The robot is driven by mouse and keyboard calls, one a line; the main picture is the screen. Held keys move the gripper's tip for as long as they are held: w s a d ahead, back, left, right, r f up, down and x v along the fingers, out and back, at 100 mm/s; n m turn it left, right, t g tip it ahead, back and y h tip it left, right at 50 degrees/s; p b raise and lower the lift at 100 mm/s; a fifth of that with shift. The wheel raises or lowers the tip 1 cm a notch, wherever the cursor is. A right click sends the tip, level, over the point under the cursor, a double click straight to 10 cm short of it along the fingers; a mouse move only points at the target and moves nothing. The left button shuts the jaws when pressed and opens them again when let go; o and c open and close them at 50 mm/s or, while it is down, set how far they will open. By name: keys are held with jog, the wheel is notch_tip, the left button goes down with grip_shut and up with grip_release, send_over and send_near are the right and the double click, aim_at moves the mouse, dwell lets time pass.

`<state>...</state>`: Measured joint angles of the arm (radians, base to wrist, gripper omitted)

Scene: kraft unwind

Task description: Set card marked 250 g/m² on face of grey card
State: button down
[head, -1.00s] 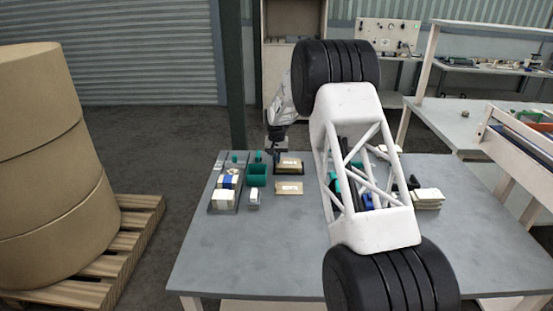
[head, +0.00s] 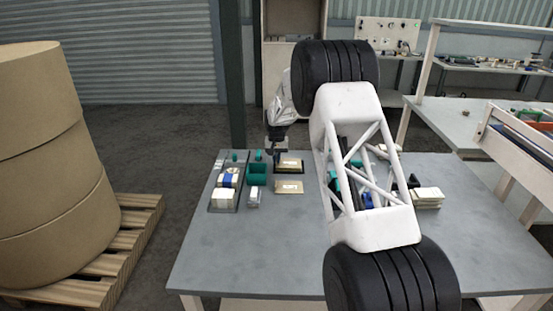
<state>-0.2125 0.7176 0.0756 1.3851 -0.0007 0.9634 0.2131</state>
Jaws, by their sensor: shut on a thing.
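My gripper (head: 277,144) is small and dark at the far edge of the table, just beyond a dark tray. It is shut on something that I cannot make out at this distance. A tan card with a pale printed label (head: 289,187) lies flat on the table in front of that tray. Another labelled pale stack or card (head: 289,162) sits in the dark tray. The print is too small to read, so I cannot tell which card is marked 250 g/m². I cannot pick out the grey card.
A green bin (head: 257,174) stands left of the cards, beside a dark tray (head: 222,208) of blocks. A pale stack (head: 427,197) lies to the right. My arm hides the table's middle right. The front of the grey table (head: 250,255) is clear.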

jog(key=shift+f, duration=0.65)
dwell(1.0)
jog(key=c, duration=0.7)
grip_release()
jog(key=shift+c, duration=0.2)
jog(key=shift+r, duration=0.1)
jog(key=shift+r, duration=3.9)
jog(key=shift+r, duration=0.1)
